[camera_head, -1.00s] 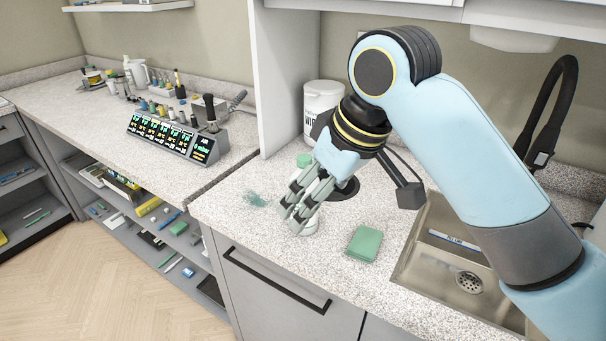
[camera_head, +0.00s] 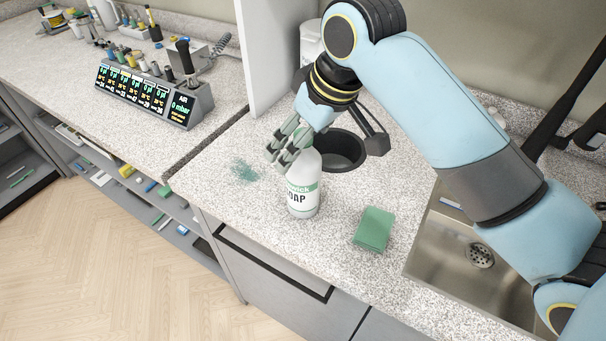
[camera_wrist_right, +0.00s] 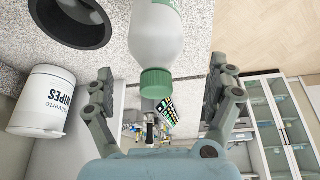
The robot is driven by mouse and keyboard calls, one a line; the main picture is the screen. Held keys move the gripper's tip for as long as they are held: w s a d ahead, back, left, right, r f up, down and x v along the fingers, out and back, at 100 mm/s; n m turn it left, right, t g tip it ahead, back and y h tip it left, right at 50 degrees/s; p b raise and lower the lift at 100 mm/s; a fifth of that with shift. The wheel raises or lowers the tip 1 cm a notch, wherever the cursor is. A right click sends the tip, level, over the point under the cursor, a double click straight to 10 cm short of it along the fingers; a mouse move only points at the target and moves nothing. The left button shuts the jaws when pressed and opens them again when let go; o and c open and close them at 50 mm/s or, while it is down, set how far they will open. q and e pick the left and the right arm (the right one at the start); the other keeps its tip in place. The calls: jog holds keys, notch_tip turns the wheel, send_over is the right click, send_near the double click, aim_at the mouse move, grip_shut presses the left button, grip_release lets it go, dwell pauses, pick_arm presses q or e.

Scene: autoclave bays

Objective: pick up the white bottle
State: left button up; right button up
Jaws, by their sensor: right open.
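The white bottle (camera_head: 303,195) stands upright on the speckled counter, with a green band and dark lettering that reads "SOAP". My right gripper (camera_head: 288,145) is at its upper part in the head view, and its fingers hide the cap there. In the right wrist view the white bottle (camera_wrist_right: 158,38) with its green cap (camera_wrist_right: 155,82) lies between the spread fingers of my right gripper (camera_wrist_right: 161,72). A gap shows on each side, so the fingers do not touch the bottle. My left gripper is in neither view.
A dark round opening (camera_head: 343,150) in the counter is just behind the bottle. A green sponge (camera_head: 374,229) lies to the right, before the sink (camera_head: 470,262). A white wipes tub (camera_wrist_right: 42,100) stands nearby. The counter's front edge is close to the bottle.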

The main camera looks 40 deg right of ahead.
jog(key=p+x, duration=0.1)
jog(key=x, duration=0.3)
jog(key=shift+w+d+f, duration=0.15)
jog(key=shift+f, duration=0.05)
jog(key=shift+c, duration=0.5)
jog(key=c, duration=1.6)
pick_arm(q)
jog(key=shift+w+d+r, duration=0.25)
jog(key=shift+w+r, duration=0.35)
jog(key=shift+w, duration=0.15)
pick_arm(e)
jog(key=shift+r, duration=0.1)
jog(key=shift+c, duration=0.7)
